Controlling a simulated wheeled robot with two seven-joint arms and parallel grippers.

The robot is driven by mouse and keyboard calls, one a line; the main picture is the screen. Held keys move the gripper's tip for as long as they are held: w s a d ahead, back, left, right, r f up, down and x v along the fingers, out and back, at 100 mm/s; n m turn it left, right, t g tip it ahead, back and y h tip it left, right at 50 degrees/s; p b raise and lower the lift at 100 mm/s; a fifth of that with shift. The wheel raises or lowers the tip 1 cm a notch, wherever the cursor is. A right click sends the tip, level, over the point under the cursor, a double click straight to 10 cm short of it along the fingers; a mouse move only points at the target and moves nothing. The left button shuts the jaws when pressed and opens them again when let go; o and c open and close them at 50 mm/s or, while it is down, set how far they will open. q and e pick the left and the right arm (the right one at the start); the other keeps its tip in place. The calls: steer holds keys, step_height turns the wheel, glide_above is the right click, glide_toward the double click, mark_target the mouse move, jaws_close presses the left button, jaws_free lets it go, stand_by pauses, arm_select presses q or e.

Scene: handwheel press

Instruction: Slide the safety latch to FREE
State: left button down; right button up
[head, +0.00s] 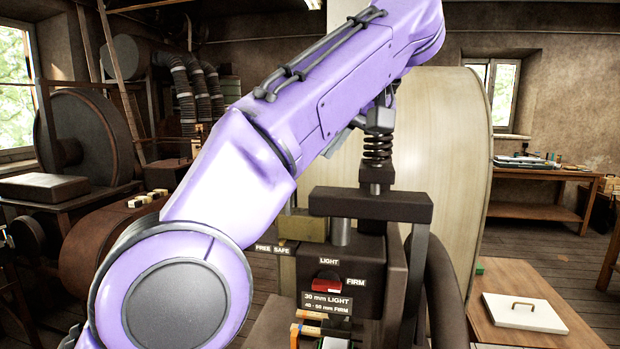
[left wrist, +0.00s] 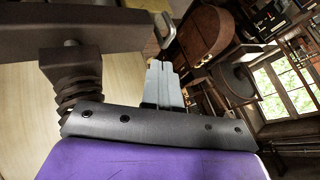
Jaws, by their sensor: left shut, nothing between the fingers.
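The press (head: 370,205) stands in the middle of the head view, with FREE and SAFE labels (head: 272,249) on its left side. A brass-coloured block (head: 303,226) sits just above and right of these labels, partly behind my arm. I cannot tell for certain which part is the safety latch or where it stands between the labels. My left gripper's grey fingers (left wrist: 166,84) are shut and empty in the left wrist view. They are near the press spring (left wrist: 80,90) and apart from it. In the head view my purple left arm hides most of the gripper. My right gripper is not in view.
A red selector (head: 326,286) sits between LIGHT and FIRM labels. A large pale wheel (head: 455,170) stands behind the press. A table with a white handled board (head: 523,311) is at the lower right. A dark hose-like part rises right of the press.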

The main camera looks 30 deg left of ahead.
arm_select(q)
steer(key=b, duration=0.3)
glide_toward(295, 199)
steer(key=b+x, duration=0.1)
steer(key=x, duration=0.2)
steer(key=shift+a+f, duration=0.1)
steer(key=shift+f, duration=0.05)
steer(key=shift+w+a+f, duration=0.2)
steer(key=shift+f, duration=0.1)
